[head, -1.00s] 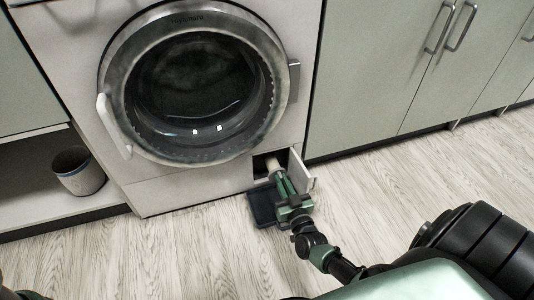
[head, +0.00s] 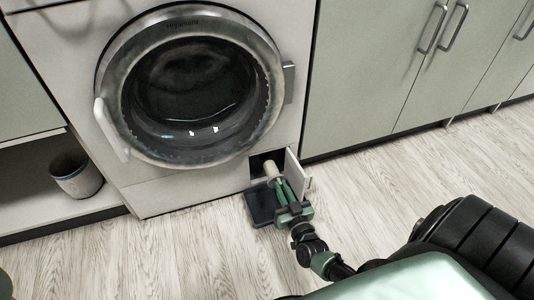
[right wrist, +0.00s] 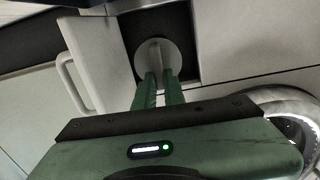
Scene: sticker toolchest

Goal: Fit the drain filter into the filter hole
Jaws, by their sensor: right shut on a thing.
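The drain filter (head: 271,170) is a cream cylinder just in front of the filter hole (head: 257,161), a dark square opening low on the washer's right. I cannot tell whether its far end is inside. My right gripper (head: 281,184) is shut on the filter and points at the opening. In the right wrist view the filter (right wrist: 145,65) shows as a round pale disc with a raised grip, and the gripper's green fingers (right wrist: 158,76) close on that grip. My left gripper is not in view.
The washer's small flap (head: 299,174) stands open right of the opening, close to the gripper. A dark tray (head: 259,208) lies on the floor below. A bin (head: 76,175) stands on the left shelf. Cabinets (head: 370,80) are at right; the floor in front is clear.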

